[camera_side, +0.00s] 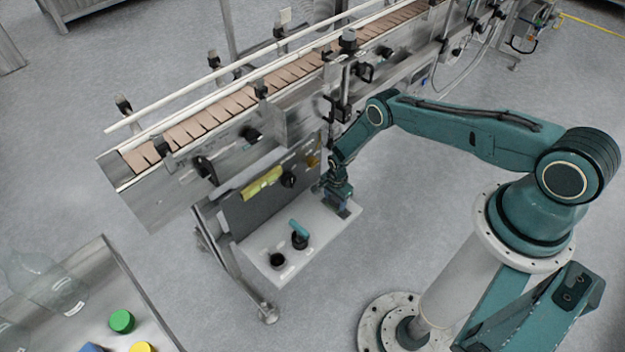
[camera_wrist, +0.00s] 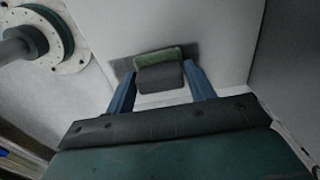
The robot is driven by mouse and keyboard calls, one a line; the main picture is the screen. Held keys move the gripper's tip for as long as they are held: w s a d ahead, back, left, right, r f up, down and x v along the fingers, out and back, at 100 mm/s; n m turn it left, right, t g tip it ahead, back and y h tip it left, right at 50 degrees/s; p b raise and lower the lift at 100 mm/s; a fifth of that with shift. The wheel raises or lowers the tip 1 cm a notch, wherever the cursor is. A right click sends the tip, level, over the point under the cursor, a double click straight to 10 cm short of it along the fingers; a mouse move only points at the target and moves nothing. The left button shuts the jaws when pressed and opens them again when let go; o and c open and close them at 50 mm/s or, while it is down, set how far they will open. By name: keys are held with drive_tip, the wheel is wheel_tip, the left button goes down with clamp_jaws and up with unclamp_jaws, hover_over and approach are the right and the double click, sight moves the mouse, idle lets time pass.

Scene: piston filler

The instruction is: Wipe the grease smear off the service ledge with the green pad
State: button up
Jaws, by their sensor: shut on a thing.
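The service ledge (camera_side: 325,230) is a pale plate low beside the conveyor; it also fills the upper middle of the wrist view (camera_wrist: 225,35). My gripper (camera_side: 341,197) is over the ledge's right end. In the wrist view its two blue fingers (camera_wrist: 160,85) are shut on the pad's dark grey block (camera_wrist: 160,77). The pad's green part (camera_wrist: 157,55) shows along the block's far edge. The grease smear (camera_wrist: 123,66) is a dark grey patch on the ledge, showing on both sides of the pad, which covers its middle. I cannot tell whether the pad touches the ledge.
On the ledge's left part stand a black cup (camera_side: 277,261) and a dark holder (camera_side: 299,242) with a teal item (camera_side: 299,228) in it. The conveyor frame's grey panel (camera_side: 262,205) rises along the ledge's back. A table with coloured caps (camera_side: 121,321) is at lower left.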

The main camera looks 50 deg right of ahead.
drive_tip(key=shift+w, duration=1.3)
drive_tip(key=shift+w, duration=0.1)
drive_tip(key=shift+w, duration=1.5)
drive_tip(key=c, duration=0.3)
drive_tip(key=shift+w+a+r, duration=0.15)
drive_tip(key=shift+w+r, duration=0.1)
drive_tip(key=shift+c, duration=0.6)
drive_tip(key=shift+w+r, duration=0.1)
drive_tip(key=shift+s, duration=1.9)
drive_tip(key=shift+s+f, duration=0.2)
